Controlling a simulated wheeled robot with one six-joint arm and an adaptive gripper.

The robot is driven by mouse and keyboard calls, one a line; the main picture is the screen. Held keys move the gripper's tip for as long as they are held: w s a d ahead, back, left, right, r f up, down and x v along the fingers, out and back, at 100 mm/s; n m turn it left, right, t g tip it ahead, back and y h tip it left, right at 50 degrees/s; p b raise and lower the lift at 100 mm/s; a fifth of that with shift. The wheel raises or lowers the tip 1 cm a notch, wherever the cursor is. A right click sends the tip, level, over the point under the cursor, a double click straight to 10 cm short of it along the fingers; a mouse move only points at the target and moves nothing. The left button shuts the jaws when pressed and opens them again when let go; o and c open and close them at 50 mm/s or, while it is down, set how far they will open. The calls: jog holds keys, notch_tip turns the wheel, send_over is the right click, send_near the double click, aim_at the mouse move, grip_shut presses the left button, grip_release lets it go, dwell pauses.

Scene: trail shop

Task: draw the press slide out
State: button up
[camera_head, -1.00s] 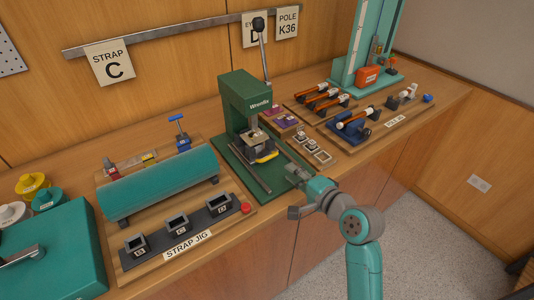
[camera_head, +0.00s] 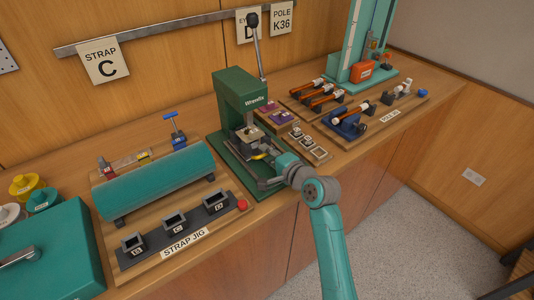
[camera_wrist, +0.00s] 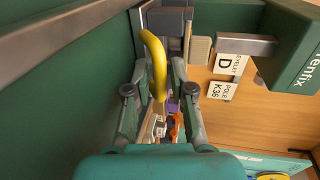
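The green press (camera_head: 238,100) stands on its green base (camera_head: 225,160) at mid-counter, its lever raised. Its slide has a yellow handle (camera_head: 259,156) at the front, under the press head. My gripper (camera_head: 267,172) is at the front of the press, close to this handle. In the wrist view the curved yellow handle (camera_wrist: 155,62) lies between the two fingers of my gripper (camera_wrist: 159,68). The fingers are apart, with gaps visible beside the handle. The head view partly hides the slide behind my gripper.
Left of the press stands the strap jig (camera_head: 185,241) with a teal roll (camera_head: 155,180) behind it. Right of it are small trays (camera_head: 307,144) and the pole jig board (camera_head: 385,118). The floor in front of the counter is clear at right.

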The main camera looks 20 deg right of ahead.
grip_shut()
jog(key=v, duration=0.3)
jog(key=f+v, duration=0.1)
jog(key=v, duration=0.2)
jog(key=f+v, duration=0.1)
jog(key=v, duration=0.3)
jog(key=shift+s+d+f, duration=0.1)
jog(key=shift+s+f, duration=0.1)
jog(key=shift+s, duration=0.1)
grip_release()
jog(key=shift+s, duration=0.1)
